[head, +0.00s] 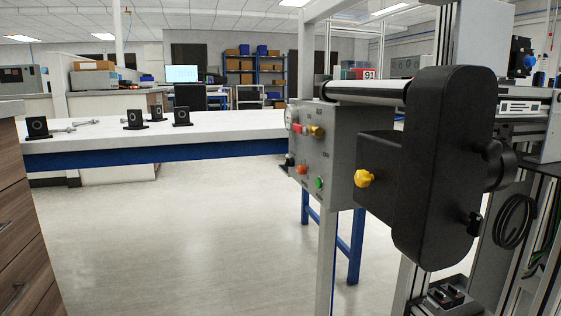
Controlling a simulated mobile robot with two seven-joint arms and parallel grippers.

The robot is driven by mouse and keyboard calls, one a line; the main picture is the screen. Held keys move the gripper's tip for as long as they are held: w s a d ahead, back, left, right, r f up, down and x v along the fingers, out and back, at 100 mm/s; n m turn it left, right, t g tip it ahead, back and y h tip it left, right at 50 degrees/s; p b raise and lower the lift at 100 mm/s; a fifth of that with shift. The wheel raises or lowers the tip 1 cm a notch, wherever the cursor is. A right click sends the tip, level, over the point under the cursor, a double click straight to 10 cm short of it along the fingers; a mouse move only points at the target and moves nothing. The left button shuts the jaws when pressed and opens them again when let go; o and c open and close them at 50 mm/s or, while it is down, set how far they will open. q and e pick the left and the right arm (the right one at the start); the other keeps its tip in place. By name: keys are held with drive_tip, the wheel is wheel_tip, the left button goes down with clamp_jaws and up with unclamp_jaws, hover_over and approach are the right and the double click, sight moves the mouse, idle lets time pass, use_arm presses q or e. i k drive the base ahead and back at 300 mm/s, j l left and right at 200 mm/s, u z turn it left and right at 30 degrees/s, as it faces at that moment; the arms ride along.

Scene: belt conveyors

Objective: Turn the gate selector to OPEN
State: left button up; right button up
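A grey control box (342,140) is mounted on the conveyor frame right of the middle, its face seen at a steep angle. The face carries a round white gauge (291,117), a red control (297,129), an amber knob (316,131), a black knob (290,160), an orange-red button (302,169) and a green button (319,183). Neither of my grippers is in view.
A black housing (440,165) with a yellow knob (363,178) juts out right of the box. A conveyor roller (365,93) runs above it. A white bench (220,127) with small black blocks stands behind. Wooden drawers (28,225) stand at left. The floor (180,240) between is clear.

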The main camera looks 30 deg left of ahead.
sight(290, 162)
drive_tip(key=i+j, duration=0.15)
drive_tip(key=j, duration=0.25)
drive_tip(key=i+j, duration=0.15)
drive_tip(key=j, duration=0.2)
drive_tip(key=i+j, duration=0.15)
drive_tip(key=j, duration=0.25)
drive_tip(key=i+j, duration=0.1)
drive_tip(key=j, duration=0.3)
drive_tip(key=i+z, duration=0.05)
